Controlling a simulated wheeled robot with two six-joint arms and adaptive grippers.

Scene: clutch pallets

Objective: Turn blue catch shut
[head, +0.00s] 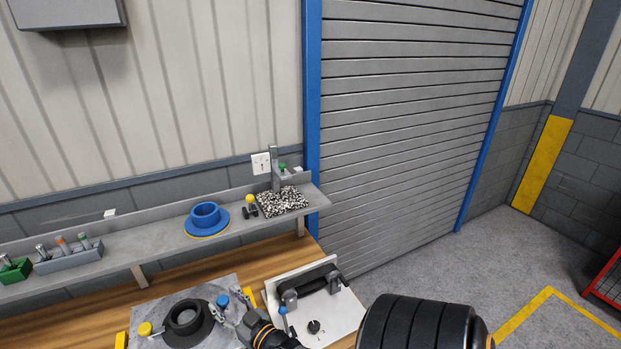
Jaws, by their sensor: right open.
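The blue catch (222,301) has a round blue knob and sits at the right of a grey pallet plate (215,287) on the wooden bench. A black ring-shaped part (187,318) lies on the plate, left of the blue catch. A yellow-knobbed catch (145,328) is at the plate's left side. My right gripper (234,317) is open, just below and right of the blue knob in the picture; I cannot tell if it touches the catch. The catch's arm is too small to read clearly. My left gripper is not in view.
A white board with a black handle (318,279) and a blue-tipped lever (283,310) stands right of the plate. Behind, a grey shelf (160,235) holds a blue flanged part (206,217), a speckled block (283,202) and a tool rack (68,257).

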